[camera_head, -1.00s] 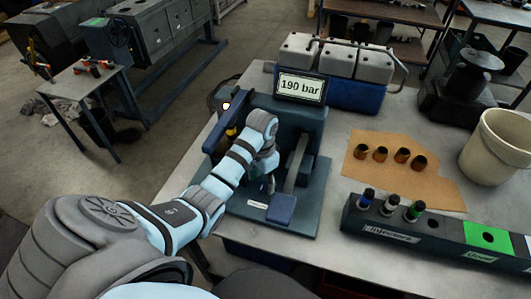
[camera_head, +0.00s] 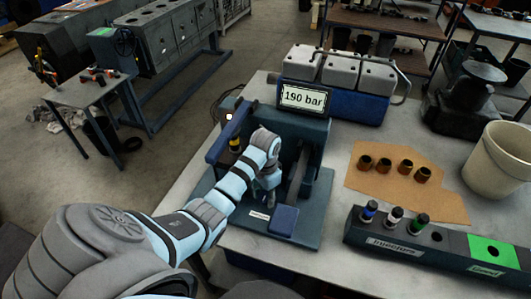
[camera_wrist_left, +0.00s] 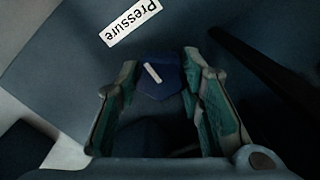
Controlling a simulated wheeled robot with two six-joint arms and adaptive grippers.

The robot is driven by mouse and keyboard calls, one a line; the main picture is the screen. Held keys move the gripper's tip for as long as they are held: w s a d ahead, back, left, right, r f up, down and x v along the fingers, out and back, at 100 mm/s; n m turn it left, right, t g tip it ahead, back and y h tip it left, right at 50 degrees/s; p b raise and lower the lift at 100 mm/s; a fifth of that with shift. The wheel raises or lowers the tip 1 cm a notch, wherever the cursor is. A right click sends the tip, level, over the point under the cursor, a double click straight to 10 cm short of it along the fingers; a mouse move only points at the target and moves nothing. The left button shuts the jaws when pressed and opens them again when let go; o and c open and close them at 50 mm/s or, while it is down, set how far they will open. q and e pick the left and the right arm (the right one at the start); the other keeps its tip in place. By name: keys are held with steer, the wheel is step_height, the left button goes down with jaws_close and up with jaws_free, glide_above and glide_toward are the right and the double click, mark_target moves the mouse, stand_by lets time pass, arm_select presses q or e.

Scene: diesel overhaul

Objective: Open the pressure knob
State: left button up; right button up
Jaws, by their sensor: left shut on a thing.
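The pressure knob (camera_wrist_left: 159,77) is a dark blue knob with a white mark, seen in the left wrist view below a "Pressure" label (camera_wrist_left: 131,21). It sits on the blue test stand (camera_head: 316,205), whose display (camera_head: 303,96) reads "190 bar". My left gripper (camera_wrist_left: 161,68) has its green-padded fingers on either side of the knob and is shut on it. In the head view my left arm reaches down to the stand, and its wrist hides the knob. The white mark is tilted in the wrist view. My right gripper is not in view.
A blue lever (camera_head: 226,137) stands left of my wrist. An injector rack (camera_head: 430,238), several brass sleeves on cardboard (camera_head: 362,184) and a beige bucket (camera_head: 500,165) are to the right. A blue-and-grey tank unit (camera_head: 340,80) is behind. Bare table lies between stand and cardboard.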

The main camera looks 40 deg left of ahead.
arm_select(q)
steer(key=shift+n, duration=0.3)
steer(key=n, duration=0.3)
steer(key=shift+n, duration=0.3)
steer(key=n, duration=0.3)
steer(key=shift+n, duration=0.4)
steer(key=n, duration=0.4)
steer(key=shift+a, duration=0.1)
steer(key=shift+n, duration=2.1)
steer(key=o, duration=1.1)
steer(key=shift+o, duration=0.2)
